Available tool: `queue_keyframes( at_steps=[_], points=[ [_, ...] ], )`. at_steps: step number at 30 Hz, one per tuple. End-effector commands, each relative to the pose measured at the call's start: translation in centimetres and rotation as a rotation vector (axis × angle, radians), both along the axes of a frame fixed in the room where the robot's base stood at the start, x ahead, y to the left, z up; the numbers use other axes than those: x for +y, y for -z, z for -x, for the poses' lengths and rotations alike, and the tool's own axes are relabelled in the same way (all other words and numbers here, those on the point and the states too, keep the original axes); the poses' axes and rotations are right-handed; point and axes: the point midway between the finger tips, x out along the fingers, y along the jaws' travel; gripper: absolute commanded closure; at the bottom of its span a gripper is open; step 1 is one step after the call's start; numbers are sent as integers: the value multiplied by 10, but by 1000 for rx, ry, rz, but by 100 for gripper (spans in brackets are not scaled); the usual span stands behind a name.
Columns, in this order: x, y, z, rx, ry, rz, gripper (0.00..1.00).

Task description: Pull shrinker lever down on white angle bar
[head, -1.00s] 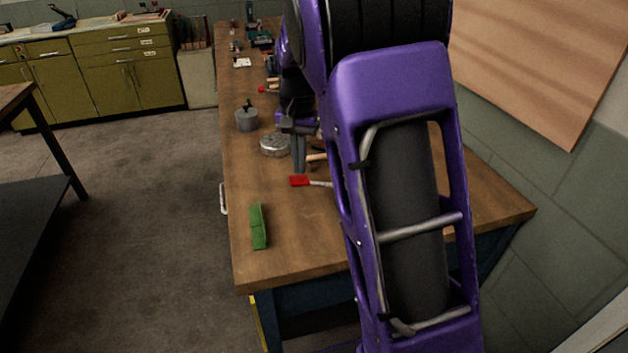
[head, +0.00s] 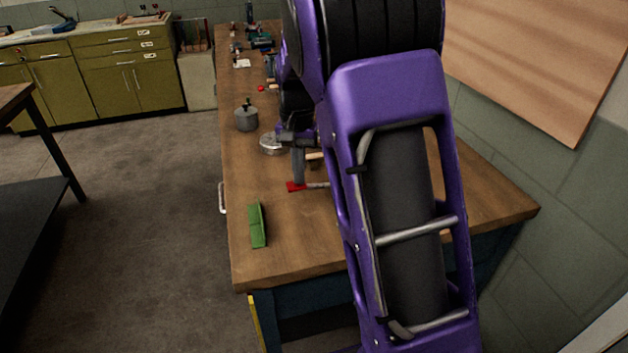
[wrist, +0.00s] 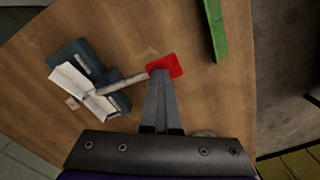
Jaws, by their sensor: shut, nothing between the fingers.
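The shrinker (wrist: 82,60) is a dark blue-grey tool on the wooden bench, at the left of the wrist view. The white angle bar (wrist: 70,82) sits at its jaws. A metal lever (wrist: 124,84) runs from the shrinker to a red handle (wrist: 170,65). In the head view the red handle (head: 294,187) shows, but my arm hides the shrinker and bar. My gripper (wrist: 162,74) is shut and empty. Its fingertips overlap the near edge of the red handle and appear to touch it from above; exact contact is hard to tell.
A green block (head: 257,226) lies near the bench's front left corner. A grey pot (head: 246,117) and a round metal tin (head: 271,143) stand further back. Several tools lie at the far end of the bench (head: 290,250). The bench's front left is mostly clear.

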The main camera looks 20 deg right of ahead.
Motion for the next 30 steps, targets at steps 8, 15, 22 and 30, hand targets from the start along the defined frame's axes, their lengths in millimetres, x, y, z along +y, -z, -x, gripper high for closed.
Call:
queue_keyframes(
  at_steps=[8,15,22,30],
  points=[
    [-3,17,1,3,3,4,100],
    [-3,30,1,3,3,4,100],
    [-3,30,1,2,3,4,100],
    [-3,17,1,2,3,3,100]
  ],
)
